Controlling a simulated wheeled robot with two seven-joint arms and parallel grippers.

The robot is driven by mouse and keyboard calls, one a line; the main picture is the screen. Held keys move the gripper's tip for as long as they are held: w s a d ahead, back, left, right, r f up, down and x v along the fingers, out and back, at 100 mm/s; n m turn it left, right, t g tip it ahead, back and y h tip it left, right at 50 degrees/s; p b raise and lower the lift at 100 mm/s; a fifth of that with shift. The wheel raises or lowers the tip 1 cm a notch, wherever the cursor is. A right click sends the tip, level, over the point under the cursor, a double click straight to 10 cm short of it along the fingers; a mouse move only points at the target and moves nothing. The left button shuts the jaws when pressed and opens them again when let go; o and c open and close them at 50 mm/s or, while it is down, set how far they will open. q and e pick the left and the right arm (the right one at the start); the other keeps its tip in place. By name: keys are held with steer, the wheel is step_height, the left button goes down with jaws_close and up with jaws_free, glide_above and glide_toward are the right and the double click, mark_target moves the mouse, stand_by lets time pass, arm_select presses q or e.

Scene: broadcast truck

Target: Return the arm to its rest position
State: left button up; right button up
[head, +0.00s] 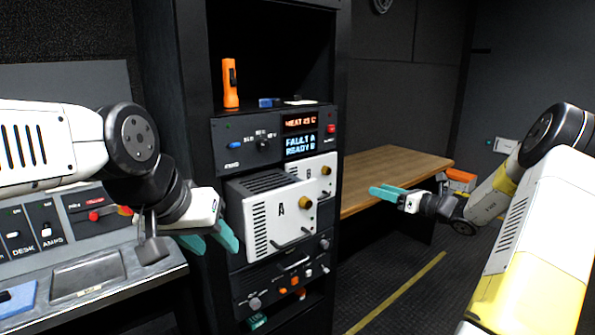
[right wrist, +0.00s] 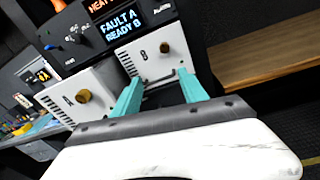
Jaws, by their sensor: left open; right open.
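My left gripper (head: 212,240) has teal fingers and hangs open and empty at the left of the rack, in front of module A's left side. My right gripper (head: 388,191) is open and empty, to the right of the rack and in front of the wooden bench. Its teal fingers (right wrist: 159,97) also show in the right wrist view, with nothing between them. White module A (head: 270,212) sticks out of the rack further than white module B (head: 318,178), which sits behind and to its right. Both have a brass knob.
The rack's upper panel (head: 262,144) reads FAULT A, READY B. An orange flashlight (head: 230,84) stands on the shelf above. The control desk (head: 85,275) is at lower left. The wooden bench (head: 395,170) is at right, with an orange box (head: 460,178) behind my right gripper. Floor shows between rack and right arm.

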steer(key=s+a+r+n+g+h, duration=0.1)
steer(key=s+a+r+n+g, duration=0.25)
steer(key=s+a+n, duration=0.5)
steer(key=s+a+r+n+g+h, duration=0.1)
steer(key=s+a+r+n+g, duration=0.2)
steer(key=s+a+n+g, duration=0.35)
steer(key=s+d+n+t+h, duration=0.1)
steer(key=s+n+h, duration=0.2)
steer(key=s+n, duration=0.4)
steer(key=s+d+r+n+t+h, duration=0.1)
steer(key=s+n+h, duration=0.3)
steer(key=s+n, duration=0.4)
steer(key=s+t, duration=0.1)
steer(key=s, duration=0.6)
steer(key=shift+s+d+r, duration=0.15)
steer(key=shift+d+r, duration=0.05)
steer(key=shift+r, duration=0.1)
